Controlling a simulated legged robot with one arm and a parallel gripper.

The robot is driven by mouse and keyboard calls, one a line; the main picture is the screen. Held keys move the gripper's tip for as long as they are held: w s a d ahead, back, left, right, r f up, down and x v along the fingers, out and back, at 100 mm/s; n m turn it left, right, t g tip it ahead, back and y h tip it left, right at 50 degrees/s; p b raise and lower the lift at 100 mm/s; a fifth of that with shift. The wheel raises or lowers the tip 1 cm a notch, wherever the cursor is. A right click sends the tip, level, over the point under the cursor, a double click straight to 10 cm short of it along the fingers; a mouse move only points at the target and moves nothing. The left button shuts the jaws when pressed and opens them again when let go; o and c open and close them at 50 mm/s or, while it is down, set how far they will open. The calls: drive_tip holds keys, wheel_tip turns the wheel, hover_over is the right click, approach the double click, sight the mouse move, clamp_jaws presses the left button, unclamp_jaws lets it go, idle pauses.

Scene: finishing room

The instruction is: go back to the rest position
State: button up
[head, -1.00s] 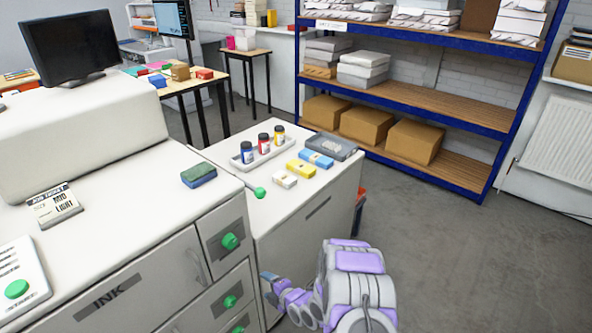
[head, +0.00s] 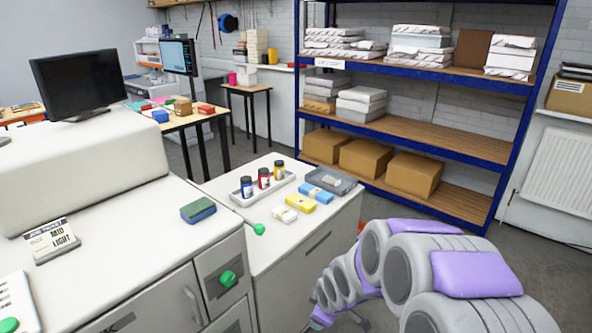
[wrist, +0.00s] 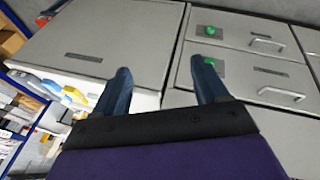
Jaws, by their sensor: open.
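My gripper (wrist: 163,82) shows in the wrist view with its two dark blue fingers spread apart and nothing between them. Beyond the fingers are the grey cabinet front and drawers with green knobs (wrist: 209,31). In the head view my arm, grey with purple pads, bends down at the lower right beside the cabinet. The fingertips are not clear in the head view.
A printer-like unit (head: 95,150) fills the left. On the low cabinet are a tray of ink bottles (head: 264,181), coloured boxes (head: 300,203) and a grey tray (head: 333,179). A blue-framed shelf (head: 440,146) stands behind. A sponge (head: 198,210) lies on the unit.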

drive_tip(key=s+d+r+m+g, duration=0.2)
drive_tip(key=s+r+m, duration=0.2)
drive_tip(key=s, duration=0.7)
drive_tip(key=s+d+r+m+g+h, duration=0.1)
drive_tip(key=s+r+m, duration=0.3)
drive_tip(key=s, duration=0.8)
drive_tip(key=s+d+r+m+g, duration=0.3)
drive_tip(key=s+r, duration=0.3)
drive_tip(key=s, duration=0.5)
drive_tip(key=shift+s+d+m, duration=0.35)
drive_tip(key=shift+d+m, duration=0.2)
drive_tip(key=shift+m, duration=0.25)
drive_tip(key=shift+c, duration=0.5)
